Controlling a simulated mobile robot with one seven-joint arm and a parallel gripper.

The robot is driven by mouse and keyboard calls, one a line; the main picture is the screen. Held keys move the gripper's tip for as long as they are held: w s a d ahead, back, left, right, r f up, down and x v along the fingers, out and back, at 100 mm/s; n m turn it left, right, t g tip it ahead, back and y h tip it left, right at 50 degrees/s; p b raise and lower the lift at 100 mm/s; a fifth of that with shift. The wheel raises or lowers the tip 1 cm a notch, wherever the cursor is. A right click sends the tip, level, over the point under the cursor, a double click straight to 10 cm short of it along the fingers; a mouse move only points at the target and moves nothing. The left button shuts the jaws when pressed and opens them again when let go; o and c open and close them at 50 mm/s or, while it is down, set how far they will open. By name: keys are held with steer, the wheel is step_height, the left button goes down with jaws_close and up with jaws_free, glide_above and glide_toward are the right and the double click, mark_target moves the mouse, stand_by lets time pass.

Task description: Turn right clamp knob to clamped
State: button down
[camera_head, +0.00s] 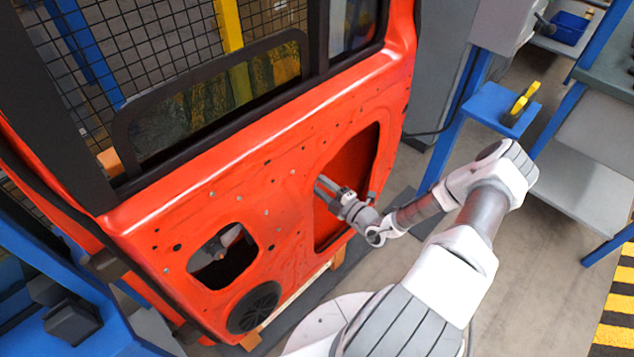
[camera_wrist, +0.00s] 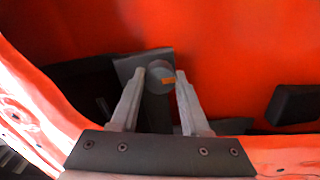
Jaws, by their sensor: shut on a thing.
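The right clamp knob (camera_wrist: 160,77) is a round grey knob with a small orange mark, on a grey plate inside the door's opening. My gripper (camera_wrist: 161,76) has one finger on each side of the knob and is shut on it. In the head view my gripper (camera_head: 321,186) reaches into the right opening of the red door (camera_head: 290,205), and the knob is hidden there. The mark lies toward the right of the knob's face in the wrist view.
A dark block (camera_wrist: 295,104) sits to the right in the wrist view. The door's left opening (camera_head: 222,257) and a round black speaker (camera_head: 254,307) are lower left. A blue stand (camera_head: 497,108) with a yellow tool (camera_head: 522,101) stands right.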

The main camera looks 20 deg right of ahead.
steer(key=shift+a, duration=0.1)
stand_by(0.4)
steer(key=shift+c, duration=1.9)
jaws_free()
steer(key=v, duration=1.7)
steer(key=shift+s+p, duration=0.25)
steer(key=shift+p, duration=0.1)
